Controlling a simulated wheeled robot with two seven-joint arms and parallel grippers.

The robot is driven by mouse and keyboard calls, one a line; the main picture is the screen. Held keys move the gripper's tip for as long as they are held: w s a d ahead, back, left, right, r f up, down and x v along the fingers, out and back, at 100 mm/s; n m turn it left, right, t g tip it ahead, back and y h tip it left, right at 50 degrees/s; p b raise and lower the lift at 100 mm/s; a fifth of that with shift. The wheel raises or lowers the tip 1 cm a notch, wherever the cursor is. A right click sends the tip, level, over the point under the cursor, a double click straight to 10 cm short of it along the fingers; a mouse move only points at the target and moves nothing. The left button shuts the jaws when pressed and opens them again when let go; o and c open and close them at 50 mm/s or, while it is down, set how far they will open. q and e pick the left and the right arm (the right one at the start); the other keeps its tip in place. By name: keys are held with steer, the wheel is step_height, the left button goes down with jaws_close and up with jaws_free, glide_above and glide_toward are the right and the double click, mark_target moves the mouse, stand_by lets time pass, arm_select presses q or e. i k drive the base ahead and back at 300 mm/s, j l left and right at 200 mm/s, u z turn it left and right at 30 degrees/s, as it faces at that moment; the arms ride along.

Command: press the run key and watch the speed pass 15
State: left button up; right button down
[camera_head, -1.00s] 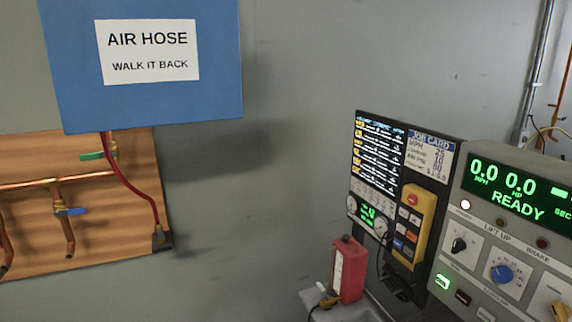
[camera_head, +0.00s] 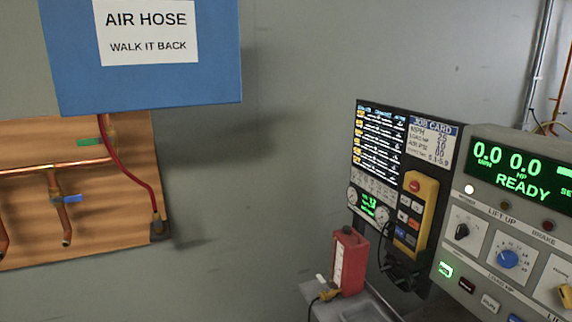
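The dyno control console (camera_head: 490,222) stands at the right edge. Its green display (camera_head: 520,168) reads 0.0 MPH, 0.0 HP and READY. Below it are knobs and a row of keys. A key at the left of that row (camera_head: 445,270) is lit green; its label is too small to read, so I cannot tell which key is the run key. The row's right part runs out of the picture. Neither of my grippers is in view.
A yellow pendant (camera_head: 415,214) with a red button hangs on a panel beside the job card (camera_head: 432,142). A red container (camera_head: 349,262) stands on a grey ledge. A blue AIR HOSE box (camera_head: 215,60) and copper pipes (camera_head: 55,168) are on the wall at left.

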mark_target(495, 306)
steer(key=k+j+z, duration=0.1)
steer(key=z, duration=1.15)
steer(key=k+l, duration=0.05)
